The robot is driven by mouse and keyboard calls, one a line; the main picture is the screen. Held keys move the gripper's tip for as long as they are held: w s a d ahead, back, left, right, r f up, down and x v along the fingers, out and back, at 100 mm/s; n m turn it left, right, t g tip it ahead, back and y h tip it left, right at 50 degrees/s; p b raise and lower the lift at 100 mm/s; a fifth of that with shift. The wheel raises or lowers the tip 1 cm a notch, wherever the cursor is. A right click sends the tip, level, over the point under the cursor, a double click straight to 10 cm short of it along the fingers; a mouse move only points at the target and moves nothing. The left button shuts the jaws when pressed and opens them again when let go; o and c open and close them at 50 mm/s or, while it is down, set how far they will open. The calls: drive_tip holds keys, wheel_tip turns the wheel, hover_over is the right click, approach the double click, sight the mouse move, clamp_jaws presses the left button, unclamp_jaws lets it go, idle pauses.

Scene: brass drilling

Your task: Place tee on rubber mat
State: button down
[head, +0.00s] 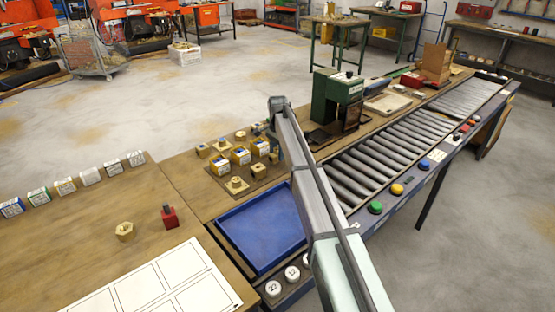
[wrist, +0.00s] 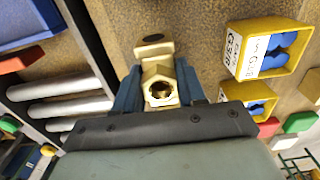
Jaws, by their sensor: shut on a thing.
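The brass tee (wrist: 160,75) is between the two blue fingers of my gripper (wrist: 158,92) in the wrist view. One open hexagonal end of it faces the camera. My gripper is shut on it. In the head view my arm hides the tee and most of the gripper, which is beyond the blue tray near the yellow boxes. I cannot tell whether the tee touches the surface below.
Yellow boxes (wrist: 268,50) with blue parts stand close to the right of the gripper in the wrist view. The blue tray (head: 262,228) and roller conveyor (head: 385,150) lie beside the arm. A green machine (head: 335,98) stands beyond. A brass nut (head: 125,231) and red block (head: 170,217) sit left.

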drive_tip(key=shift+f, duration=1.7)
drive_tip(key=c, duration=0.6)
unclamp_jaws()
wheel_tip(320, 180, up, 12)
